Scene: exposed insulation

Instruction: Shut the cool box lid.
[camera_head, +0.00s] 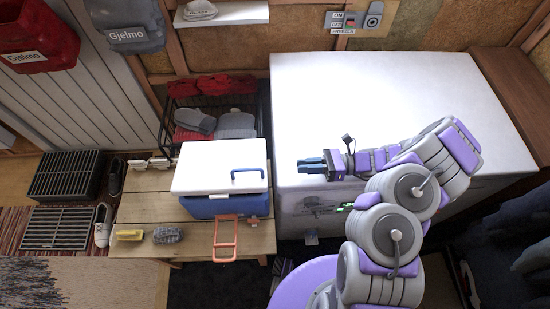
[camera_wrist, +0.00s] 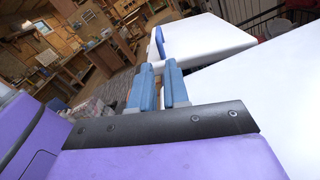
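The cool box (camera_head: 225,207) has a blue body and stands on a slatted wooden bench. The lid also shows in the wrist view (camera_wrist: 205,38), ahead of the fingers. My gripper (camera_head: 312,165) is right of the lid, apart from it, over the front of the white freezer. Its blue fingers are close together with only a narrow, empty gap.
The white freezer (camera_head: 390,95) fills the area behind and right of my arm. A yellow brush (camera_head: 129,235) and a grey item (camera_head: 168,235) lie at left. A wire basket (camera_head: 215,110) stands behind.

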